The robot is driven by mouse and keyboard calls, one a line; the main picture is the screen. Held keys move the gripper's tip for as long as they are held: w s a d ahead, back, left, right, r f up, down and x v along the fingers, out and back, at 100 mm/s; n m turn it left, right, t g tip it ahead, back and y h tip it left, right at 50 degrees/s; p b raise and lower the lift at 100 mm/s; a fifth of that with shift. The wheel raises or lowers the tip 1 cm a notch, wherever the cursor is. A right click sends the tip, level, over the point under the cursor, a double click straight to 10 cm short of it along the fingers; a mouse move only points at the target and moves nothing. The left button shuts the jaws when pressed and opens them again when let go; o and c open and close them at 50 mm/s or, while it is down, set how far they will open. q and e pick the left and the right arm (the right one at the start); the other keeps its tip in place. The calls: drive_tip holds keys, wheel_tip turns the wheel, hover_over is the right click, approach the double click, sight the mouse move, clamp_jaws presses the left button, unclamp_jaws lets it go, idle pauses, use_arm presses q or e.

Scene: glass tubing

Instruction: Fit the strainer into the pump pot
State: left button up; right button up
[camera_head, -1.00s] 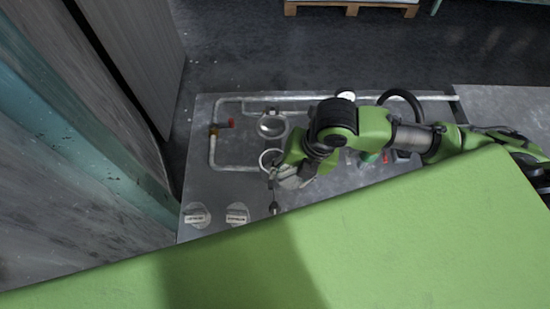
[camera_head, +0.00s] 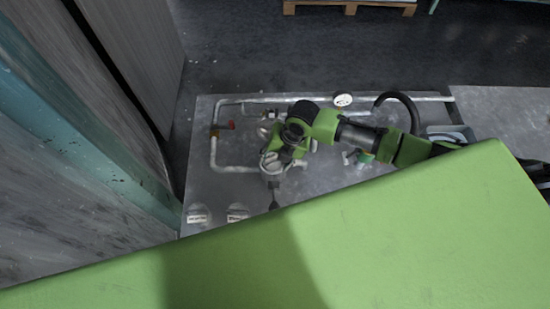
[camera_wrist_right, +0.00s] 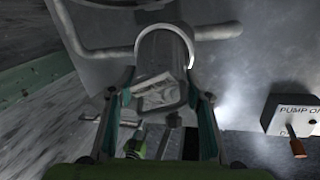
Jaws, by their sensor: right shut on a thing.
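The pump pot (camera_wrist_right: 163,38) shows in the right wrist view as a pale round rim with a pipe on either side. In the head view my right arm and gripper cover most of it. My right gripper (camera_head: 274,166) is over the pot, pointing down. In the right wrist view its fingers (camera_wrist_right: 163,112) are closed on a grey, shiny thing, apparently the strainer (camera_wrist_right: 158,92), just in front of the pot rim. I cannot tell whether the strainer is inside the rim or above it. My left gripper is not in view.
The pots and pipes (camera_head: 213,150) sit on a grey metal table. A gauge (camera_head: 343,99) and a black hose (camera_head: 404,101) are at the back. Two labelled switch boxes (camera_head: 198,217) are at front left; a pump switch box (camera_wrist_right: 292,115) shows at right in the wrist view. A grey bin (camera_head: 452,133) stands at right.

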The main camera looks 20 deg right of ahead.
drive_tip(key=shift+f, duration=0.1)
drive_tip(key=o, duration=1.3)
drive_tip(key=shift+c, duration=0.2)
drive_tip(key=shift+f+b, duration=0.35)
drive_tip(key=shift+b, duration=0.15)
drive_tip(key=b+v, duration=0.1)
drive_tip(key=v, duration=1.3)
drive_tip(key=shift+s+b, duration=0.25)
drive_tip(key=shift+b, duration=0.15)
drive_tip(key=shift+d, duration=0.1)
